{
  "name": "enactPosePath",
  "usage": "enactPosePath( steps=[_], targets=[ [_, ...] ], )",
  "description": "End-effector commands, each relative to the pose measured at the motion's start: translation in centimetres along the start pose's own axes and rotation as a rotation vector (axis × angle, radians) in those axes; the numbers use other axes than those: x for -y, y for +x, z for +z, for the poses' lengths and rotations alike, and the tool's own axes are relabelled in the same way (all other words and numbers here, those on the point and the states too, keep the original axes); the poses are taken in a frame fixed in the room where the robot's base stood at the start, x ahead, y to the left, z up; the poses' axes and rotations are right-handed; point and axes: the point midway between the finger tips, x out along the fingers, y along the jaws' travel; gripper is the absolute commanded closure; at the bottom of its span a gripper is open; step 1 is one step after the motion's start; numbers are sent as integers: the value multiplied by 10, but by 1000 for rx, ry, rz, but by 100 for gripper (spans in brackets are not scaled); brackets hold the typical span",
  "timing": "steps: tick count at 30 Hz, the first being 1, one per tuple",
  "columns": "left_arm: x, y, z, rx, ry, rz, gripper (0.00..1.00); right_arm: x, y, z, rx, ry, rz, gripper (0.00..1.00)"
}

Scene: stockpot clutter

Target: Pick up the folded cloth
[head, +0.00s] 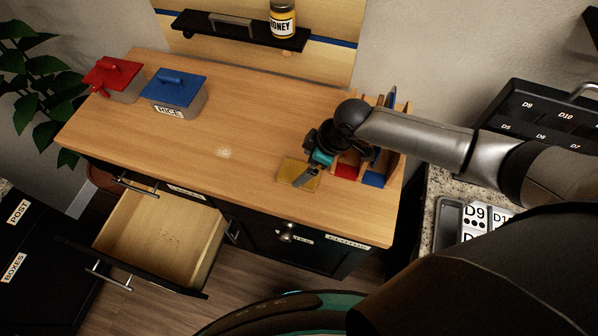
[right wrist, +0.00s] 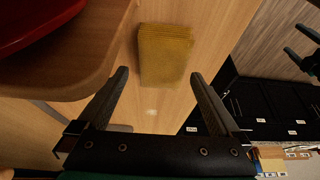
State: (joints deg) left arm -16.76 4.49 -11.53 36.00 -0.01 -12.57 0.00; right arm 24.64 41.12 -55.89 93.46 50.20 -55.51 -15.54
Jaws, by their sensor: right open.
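The folded cloth is a flat yellow-brown rectangle (head: 291,171) lying on the wooden counter near its front edge, right of the middle, in the head view. In the right wrist view the cloth (right wrist: 165,54) lies beyond the fingertips, roughly between their lines. My right gripper (head: 306,176) is above the cloth's right part in the head view and hides some of it. In the right wrist view the right gripper (right wrist: 158,78) has its two fingers wide apart with nothing between them.
A wooden rack (head: 398,148) with red and blue parts stands close to the right gripper. A blue-lidded rice box (head: 176,93) and a red-lidded box (head: 113,80) are at the counter's left. An open drawer (head: 165,240) sticks out below. The counter's middle is mostly clear.

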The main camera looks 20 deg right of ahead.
Motion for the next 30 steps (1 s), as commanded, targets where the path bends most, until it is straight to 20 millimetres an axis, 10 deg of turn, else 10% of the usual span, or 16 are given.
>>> enactPosePath(
  steps=[10, 30],
  targets=[
    [0, 1, 9, 15, 0, -1, 0, 3, 38, 0, 0, 1, -1, 0],
    [1, 2, 11, 18, -1, -1, 0, 3, 43, 1, 0, 0, -1, 0]
  ],
)
